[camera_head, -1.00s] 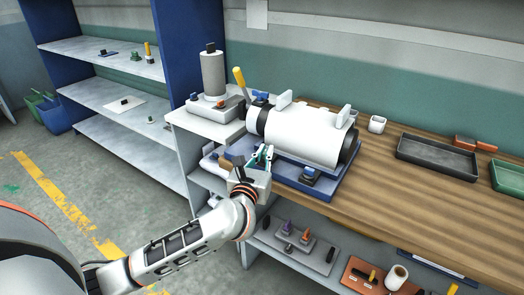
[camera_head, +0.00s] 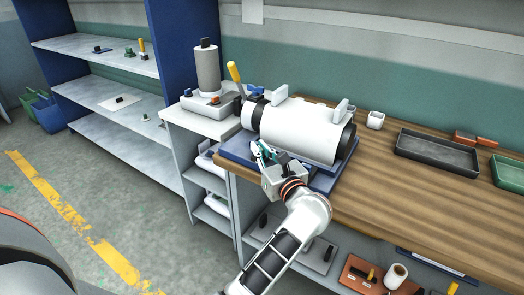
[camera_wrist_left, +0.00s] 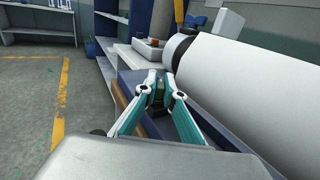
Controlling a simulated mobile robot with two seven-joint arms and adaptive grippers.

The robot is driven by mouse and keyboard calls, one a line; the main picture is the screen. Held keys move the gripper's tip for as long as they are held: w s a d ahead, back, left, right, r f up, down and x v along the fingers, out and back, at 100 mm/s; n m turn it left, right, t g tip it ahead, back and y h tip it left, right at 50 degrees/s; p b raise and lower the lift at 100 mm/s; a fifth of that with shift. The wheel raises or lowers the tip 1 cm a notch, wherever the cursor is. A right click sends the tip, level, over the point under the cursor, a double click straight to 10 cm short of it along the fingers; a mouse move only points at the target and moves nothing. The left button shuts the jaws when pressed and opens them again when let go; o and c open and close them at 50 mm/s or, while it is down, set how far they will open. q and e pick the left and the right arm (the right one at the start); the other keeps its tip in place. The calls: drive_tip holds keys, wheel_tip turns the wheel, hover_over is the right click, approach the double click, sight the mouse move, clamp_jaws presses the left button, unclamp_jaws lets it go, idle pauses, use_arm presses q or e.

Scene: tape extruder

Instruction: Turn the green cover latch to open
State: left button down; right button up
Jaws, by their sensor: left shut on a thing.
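The extruder is a large white cylinder (camera_head: 295,128) with black end rings, lying on a blue base (camera_head: 238,152) on the workbench. My left gripper (camera_head: 259,148) is at the front left of the cylinder, low by the base. Its teal fingers are shut on a small dark green latch, which it mostly hides in the head view. In the left wrist view the latch (camera_wrist_left: 157,96) sits between the fingertips (camera_wrist_left: 160,90), with the white cylinder close on the right. The latch's exact angle is hard to tell. My right gripper is not in view.
A yellow-handled lever (camera_head: 235,75) rises behind the cylinder's left end. A grey upright cylinder (camera_head: 207,70) stands on the side table. A dark tray (camera_head: 437,155), a white cup (camera_head: 375,120) and a green tray (camera_head: 508,172) are on the bench. The bench's front right is clear.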

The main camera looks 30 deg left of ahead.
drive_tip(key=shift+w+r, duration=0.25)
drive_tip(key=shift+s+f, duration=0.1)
use_arm(q)
drive_tip(key=c, duration=2.1)
unclamp_jaws()
drive_tip(key=shift+c, duration=0.2)
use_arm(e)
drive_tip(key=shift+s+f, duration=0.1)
